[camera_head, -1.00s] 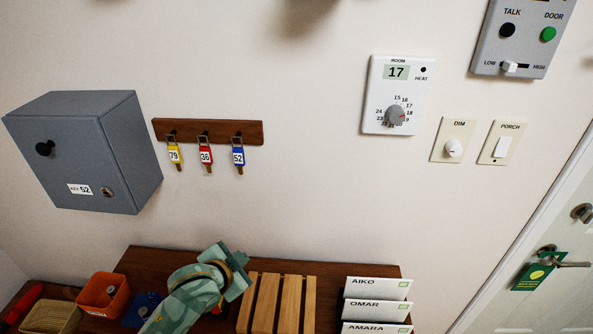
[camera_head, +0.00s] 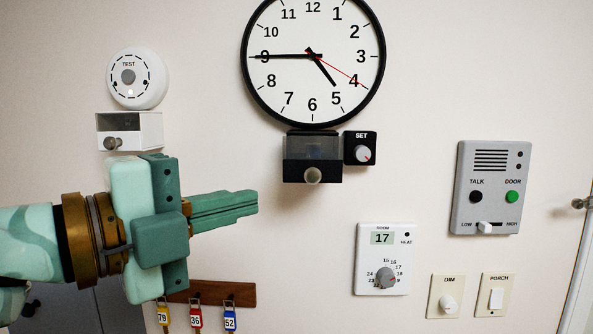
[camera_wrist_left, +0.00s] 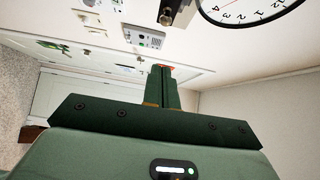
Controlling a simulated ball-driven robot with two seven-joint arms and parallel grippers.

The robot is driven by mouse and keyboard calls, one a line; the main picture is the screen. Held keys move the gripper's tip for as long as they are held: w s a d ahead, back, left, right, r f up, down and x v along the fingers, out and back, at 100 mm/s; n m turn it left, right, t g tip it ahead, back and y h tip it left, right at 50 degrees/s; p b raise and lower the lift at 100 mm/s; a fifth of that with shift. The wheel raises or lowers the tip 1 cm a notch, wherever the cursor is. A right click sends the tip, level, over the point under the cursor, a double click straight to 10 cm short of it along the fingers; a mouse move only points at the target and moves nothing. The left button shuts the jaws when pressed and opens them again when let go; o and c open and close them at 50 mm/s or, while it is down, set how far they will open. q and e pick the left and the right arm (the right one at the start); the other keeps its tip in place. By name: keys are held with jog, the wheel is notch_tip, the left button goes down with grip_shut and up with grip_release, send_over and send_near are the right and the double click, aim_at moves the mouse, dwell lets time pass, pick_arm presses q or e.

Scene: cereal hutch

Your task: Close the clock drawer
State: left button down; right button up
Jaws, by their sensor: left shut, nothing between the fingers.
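The clock (camera_head: 312,60) hangs on the wall, with its black drawer (camera_head: 297,174) below it. In the left wrist view the shut fingers (camera_wrist_left: 167,70) point toward the wall, with the clock (camera_wrist_left: 245,8) at the top right. My right gripper is out of view.
A black SET dial box (camera_head: 360,148) sits right beside the drawer. A white drawer box (camera_head: 148,130) hangs under a round TEST alarm (camera_head: 137,78), above my left arm. A thermostat (camera_head: 383,258), intercom (camera_head: 490,187) and key rack (camera_head: 240,294) are also on the wall.

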aim_at(300, 181)
pick_arm(q)
jog(key=p+x, duration=0.1)
jog(key=x, duration=0.3)
jog(key=w+a+p+x, duration=0.1)
jog(key=x, duration=0.3)
jog(key=w+a+p+x, duration=0.1)
jog(key=x, duration=0.3)
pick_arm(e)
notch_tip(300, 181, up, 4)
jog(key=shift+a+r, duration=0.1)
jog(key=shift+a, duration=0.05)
pick_arm(q)
jog(key=shift+s, duration=0.1)
